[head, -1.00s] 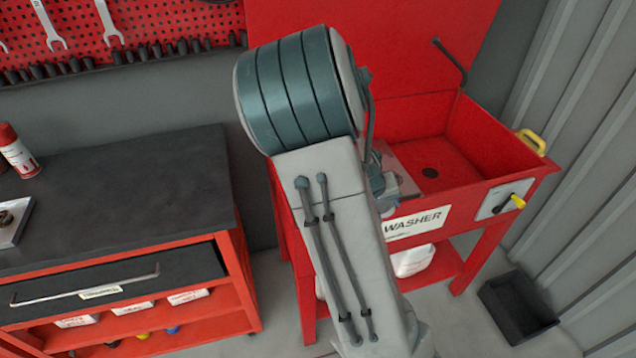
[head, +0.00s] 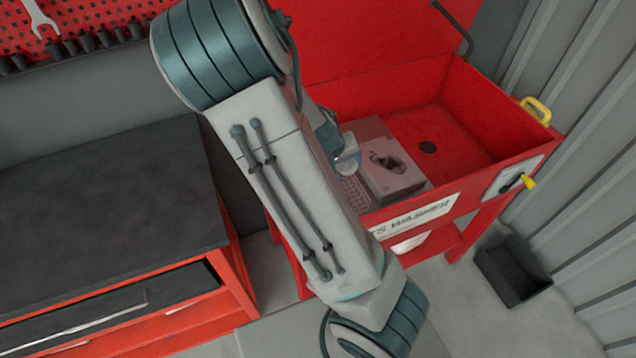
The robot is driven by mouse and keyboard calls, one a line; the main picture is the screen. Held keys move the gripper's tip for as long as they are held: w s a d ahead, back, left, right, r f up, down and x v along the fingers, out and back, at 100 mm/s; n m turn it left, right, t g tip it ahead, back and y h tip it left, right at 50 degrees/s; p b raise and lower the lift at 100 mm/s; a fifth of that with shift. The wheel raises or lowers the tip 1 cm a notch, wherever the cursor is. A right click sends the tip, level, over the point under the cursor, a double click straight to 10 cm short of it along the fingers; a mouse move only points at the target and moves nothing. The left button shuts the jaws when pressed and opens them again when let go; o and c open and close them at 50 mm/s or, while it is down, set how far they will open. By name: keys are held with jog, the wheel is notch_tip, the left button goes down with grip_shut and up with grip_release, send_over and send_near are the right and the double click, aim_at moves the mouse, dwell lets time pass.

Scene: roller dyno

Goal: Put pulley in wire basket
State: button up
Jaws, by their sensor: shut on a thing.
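My gripper (head: 346,160) is only partly in view, at the end of my arm over the left part of the red parts washer. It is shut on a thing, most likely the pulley. The fingers and the held thing are hidden, so I cannot make out the pulley. A mesh that looks like the wire basket (head: 354,192) shows in the washer just below my gripper, and my arm covers its left side. I cannot tell the height between gripper and basket.
A pale box-like ledge (head: 398,182) with a dark patch on top is right of the mesh. The red washer basin (head: 470,125) is clear around its drain. A black-topped workbench (head: 100,190) stands left. A dark bin (head: 512,272) is on the floor at right.

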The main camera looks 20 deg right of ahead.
jog(key=a+f, duration=0.1)
jog(key=a, duration=0.1)
jog(key=a+f, duration=0.1)
jog(key=a, duration=0.1)
jog(key=w+a+f+p, duration=0.1)
jog(key=a+f, duration=0.1)
jog(key=shift+a, duration=0.3)
jog(key=shift+f+p, duration=0.3)
jog(key=shift+f, duration=1.75)
